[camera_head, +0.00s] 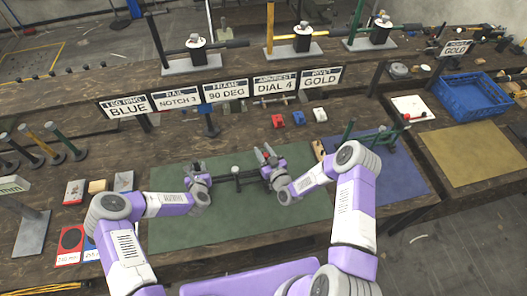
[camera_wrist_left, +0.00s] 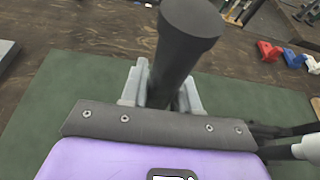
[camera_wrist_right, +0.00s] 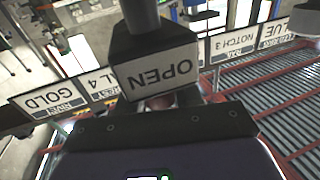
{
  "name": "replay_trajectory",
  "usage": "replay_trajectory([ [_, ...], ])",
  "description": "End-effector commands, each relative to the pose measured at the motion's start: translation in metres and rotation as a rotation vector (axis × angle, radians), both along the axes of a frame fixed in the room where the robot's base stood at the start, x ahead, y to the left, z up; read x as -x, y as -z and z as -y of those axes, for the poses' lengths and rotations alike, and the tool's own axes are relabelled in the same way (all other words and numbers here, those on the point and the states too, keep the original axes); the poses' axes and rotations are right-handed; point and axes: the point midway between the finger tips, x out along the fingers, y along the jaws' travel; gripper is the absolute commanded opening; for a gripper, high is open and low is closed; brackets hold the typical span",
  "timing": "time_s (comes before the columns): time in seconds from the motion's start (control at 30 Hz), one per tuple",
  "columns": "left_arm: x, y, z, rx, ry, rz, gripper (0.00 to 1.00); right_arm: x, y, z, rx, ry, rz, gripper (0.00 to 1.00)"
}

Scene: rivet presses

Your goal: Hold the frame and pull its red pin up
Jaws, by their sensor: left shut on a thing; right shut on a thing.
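The dark frame (camera_head: 237,175) lies over the green mat between my two grippers. My left gripper (camera_wrist_left: 160,95) is shut on a thick black round post (camera_wrist_left: 187,35) of it; the left gripper also shows in the head view (camera_head: 200,178). My right gripper (camera_head: 268,170) is at the frame's right end. A small red spot (camera_head: 266,155) shows at the right gripper in the head view. I cannot tell whether the jaws hold the red pin.
The green mat (camera_head: 240,225) is otherwise clear. A blue mat (camera_head: 395,180) with a green frame (camera_head: 350,135) is to the right. Label signs (camera_head: 225,91) and small red, blue and white blocks (camera_head: 298,118) stand behind. A blue crate (camera_head: 470,95) is far right.

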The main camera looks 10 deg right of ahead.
Motion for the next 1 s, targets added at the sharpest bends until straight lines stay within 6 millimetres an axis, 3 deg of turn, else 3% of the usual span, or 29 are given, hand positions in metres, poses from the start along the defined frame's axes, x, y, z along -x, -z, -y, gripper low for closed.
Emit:
replay_trajectory([
  [0.23,-0.001,-0.001,0.0,0.001,-0.002,0.003,0.0,0.0,-0.021,0.0,0.0,-0.001,0.002,0.0],
  [0.47,-0.001,-0.001,-0.001,0.0,-0.001,0.002,0.0,0.0,-0.021,0.0,-0.002,0.0,0.003,0.0],
  [0.5,0.0,-0.001,-0.001,-0.001,-0.002,0.002,0.0,-0.001,-0.021,0.0,-0.002,0.0,0.003,0.37],
  [0.63,-0.001,-0.001,-0.001,-0.001,-0.002,0.002,0.0,0.0,-0.021,0.0,-0.001,0.0,0.003,0.56],
  [1.0,-0.001,-0.001,0.0,0.003,-0.001,0.003,0.0,0.006,-0.02,0.002,0.0,0.0,0.0,0.56],
])
